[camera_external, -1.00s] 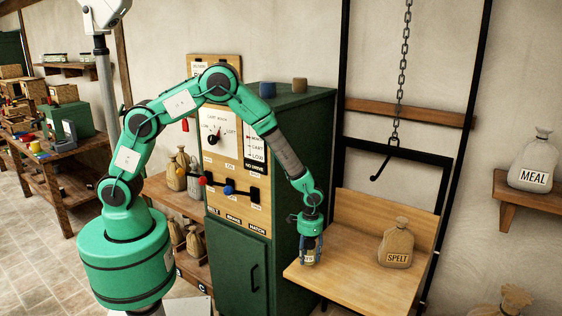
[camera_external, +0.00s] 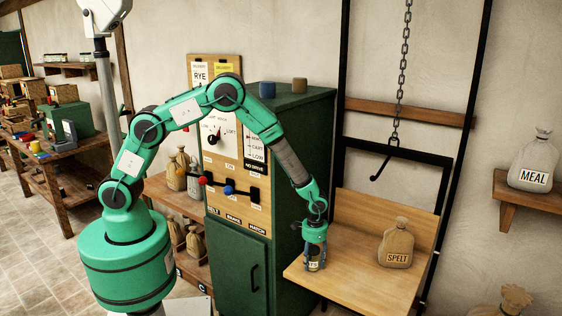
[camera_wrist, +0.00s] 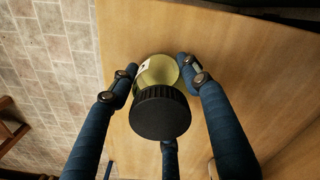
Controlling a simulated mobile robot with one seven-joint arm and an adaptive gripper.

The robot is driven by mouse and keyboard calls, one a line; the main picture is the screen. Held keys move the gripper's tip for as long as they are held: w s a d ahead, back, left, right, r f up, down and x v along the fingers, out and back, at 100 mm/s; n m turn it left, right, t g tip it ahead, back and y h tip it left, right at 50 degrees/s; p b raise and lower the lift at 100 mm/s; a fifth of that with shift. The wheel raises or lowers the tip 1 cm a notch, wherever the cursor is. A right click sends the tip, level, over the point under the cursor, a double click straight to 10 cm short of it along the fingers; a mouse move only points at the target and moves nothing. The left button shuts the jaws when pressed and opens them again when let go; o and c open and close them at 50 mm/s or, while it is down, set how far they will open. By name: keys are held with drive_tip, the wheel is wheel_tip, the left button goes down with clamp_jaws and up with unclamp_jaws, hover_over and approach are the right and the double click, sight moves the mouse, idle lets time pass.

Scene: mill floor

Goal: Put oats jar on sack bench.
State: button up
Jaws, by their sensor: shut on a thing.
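My gripper (camera_external: 314,254) is at the left part of the light wooden sack bench (camera_external: 345,277), pointing down. It is shut on the oats jar (camera_external: 314,266), whose label is mostly hidden by the fingers. In the wrist view the jar shows its black ribbed lid (camera_wrist: 160,112) and pale greenish glass body between my blue fingers (camera_wrist: 158,80). The bench board (camera_wrist: 240,45) lies beneath and around it. The jar looks upright and at or just above the board; I cannot tell whether it touches.
A sack marked SPELT (camera_external: 397,246) stands on the right of the bench. A chain with a hook (camera_external: 384,165) hangs above. A green cabinet (camera_external: 285,190) with levers stands left of the bench. The bench's middle front is clear.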

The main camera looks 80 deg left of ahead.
drive_tip(key=shift+f, duration=0.1)
drive_tip(key=o, duration=1.4)
drive_tip(key=shift+f, duration=0.1)
wheel_tip(320, 180, up, 14)
drive_tip(key=p, duration=0.2)
drive_tip(key=shift+d+p, duration=0.1)
drive_tip(key=shift+p, duration=0.2)
drive_tip(key=shift+o, duration=0.6)
